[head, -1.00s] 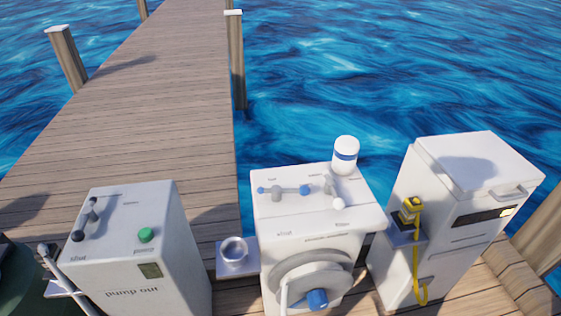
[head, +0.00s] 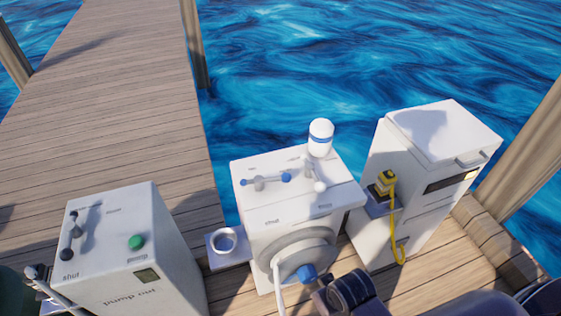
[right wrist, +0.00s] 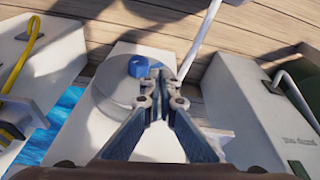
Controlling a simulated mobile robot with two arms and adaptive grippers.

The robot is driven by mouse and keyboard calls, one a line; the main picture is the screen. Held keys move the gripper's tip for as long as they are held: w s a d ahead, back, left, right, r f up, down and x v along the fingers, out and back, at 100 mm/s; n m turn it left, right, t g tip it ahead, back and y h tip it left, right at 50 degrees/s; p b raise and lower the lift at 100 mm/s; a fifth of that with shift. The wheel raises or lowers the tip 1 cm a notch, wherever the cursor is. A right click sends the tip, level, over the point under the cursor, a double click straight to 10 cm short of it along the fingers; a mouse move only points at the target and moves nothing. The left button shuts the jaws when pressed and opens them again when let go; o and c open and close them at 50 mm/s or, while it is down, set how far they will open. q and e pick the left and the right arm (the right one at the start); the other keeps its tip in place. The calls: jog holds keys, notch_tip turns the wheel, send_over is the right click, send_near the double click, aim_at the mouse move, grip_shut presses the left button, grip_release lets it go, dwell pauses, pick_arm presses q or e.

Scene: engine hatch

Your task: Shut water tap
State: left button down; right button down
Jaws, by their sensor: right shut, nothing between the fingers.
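The white water cabinet (head: 250,212) stands in the middle of the head view. A small label near the front left of the top seems to read "shut". My right gripper (right wrist: 162,92) is shut and empty, above the cabinet's hose reel (right wrist: 113,85) and near the blue nozzle (right wrist: 141,66). It is well short of the blue-ended lever. My left gripper is not in view.
A white bottle (head: 320,137) stands at the cabinet's back right. A pump-out cabinet (head: 150,270) stands at the left with its own levers and green button. A taller white cabinet (head: 410,170) with a yellow plug (head: 386,178) is at the right. Water lies behind.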

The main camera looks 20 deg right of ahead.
jog(key=w+r, duration=0.5)
jog(key=w, duration=0.3)
jog(key=w+r+n+p, duration=0.1)
jog(key=w+r, duration=0.4)
jog(key=w, duration=0.3)
jog(key=w+a+r+n, duration=0.1)
jog(key=w+r, duration=0.4)
jog(key=w, duration=0.3)
jog(key=shift+r+t+y, duration=0.3)
jog(key=shift+r+y, duration=0.1)
jog(key=w+r+n, duration=0.1)
jog(key=w+r, duration=0.9)
jog(key=w, duration=0.2)
jog(key=shift+w+r+y, duration=0.2)
jog(key=shift+r+y, duration=0.1)
jog(key=shift+r, duration=0.1)
jog(key=shift+d, duration=0.1)
